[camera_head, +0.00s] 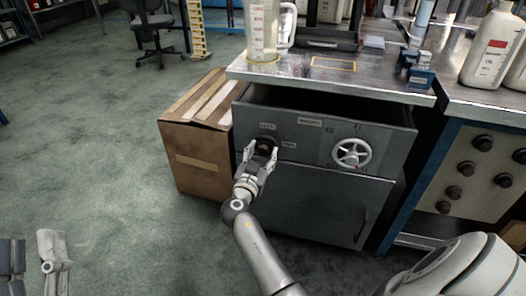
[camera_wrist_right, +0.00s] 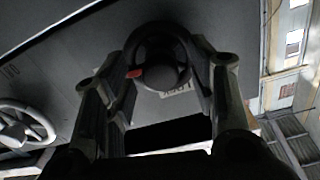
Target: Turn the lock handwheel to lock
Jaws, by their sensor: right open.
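A dark round lock knob (camera_head: 266,146) sits on the left of the grey drawer front (camera_head: 312,152), with small labels beside it. In the right wrist view the knob (camera_wrist_right: 160,62) shows a dark ring and a red mark. A white spoked handwheel (camera_head: 351,154) is on the right of the drawer front; it also shows in the wrist view (camera_wrist_right: 22,128). My right gripper (camera_head: 261,155) is open, its fingers on both sides of the knob; I cannot tell whether they touch it. Part of my left gripper (camera_head: 52,250) shows at the lower left; its opening is unclear.
A dark gap shows between drawer and metal worktop (camera_head: 380,88). A clear measuring jug (camera_head: 263,35) stands near the worktop's left edge. A cardboard box (camera_head: 202,158) stands left of the cabinet. A white bottle (camera_head: 492,45) is at upper right. The floor at left is free.

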